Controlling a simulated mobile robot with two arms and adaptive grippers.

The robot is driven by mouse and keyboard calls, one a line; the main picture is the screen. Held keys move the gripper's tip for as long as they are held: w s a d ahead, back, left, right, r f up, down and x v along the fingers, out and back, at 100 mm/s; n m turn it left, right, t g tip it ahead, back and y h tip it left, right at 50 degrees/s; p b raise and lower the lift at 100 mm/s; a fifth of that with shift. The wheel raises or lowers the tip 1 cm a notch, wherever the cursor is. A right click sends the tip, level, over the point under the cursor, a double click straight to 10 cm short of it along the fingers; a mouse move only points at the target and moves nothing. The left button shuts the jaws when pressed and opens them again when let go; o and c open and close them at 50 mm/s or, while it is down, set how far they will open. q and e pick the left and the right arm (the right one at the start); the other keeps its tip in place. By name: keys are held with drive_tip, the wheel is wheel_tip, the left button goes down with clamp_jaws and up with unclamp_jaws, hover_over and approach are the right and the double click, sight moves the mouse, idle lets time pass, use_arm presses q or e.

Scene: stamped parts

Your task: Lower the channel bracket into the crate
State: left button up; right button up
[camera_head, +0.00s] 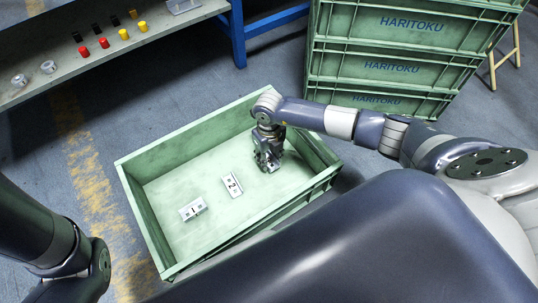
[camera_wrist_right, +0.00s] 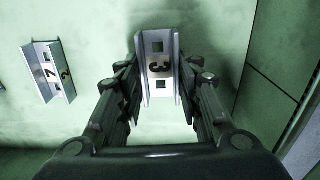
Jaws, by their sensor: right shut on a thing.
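The green crate (camera_head: 160,220) stands open on the floor in the head view. My right gripper (camera_head: 267,160) is down inside it, near the back right part. In the right wrist view my right gripper (camera_wrist_right: 160,95) is shut on a metal channel bracket (camera_wrist_right: 158,72) marked 3, one finger on each side. The gripper hides this bracket in the head view. I cannot tell whether it touches the crate floor. A bracket marked 2 (camera_head: 232,185) lies in the crate, and it also shows in the right wrist view (camera_wrist_right: 48,70). Another bracket (camera_head: 193,208) lies further left. My left gripper is not in view.
A stack of green crates (camera_head: 385,68) stands behind, on the right. A grey bench (camera_head: 60,95) at the back left holds red, yellow and black pieces and small metal parts. The front part of the crate floor is clear.

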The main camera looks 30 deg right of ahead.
sight(269, 161)
drive_tip(key=shift+f+b, duration=0.5)
drive_tip(key=shift+f, duration=0.3)
idle(0.4)
drive_tip(key=o, duration=1.2)
drive_tip(key=shift+o, duration=0.2)
wheel_tip(269, 161, up, 12)
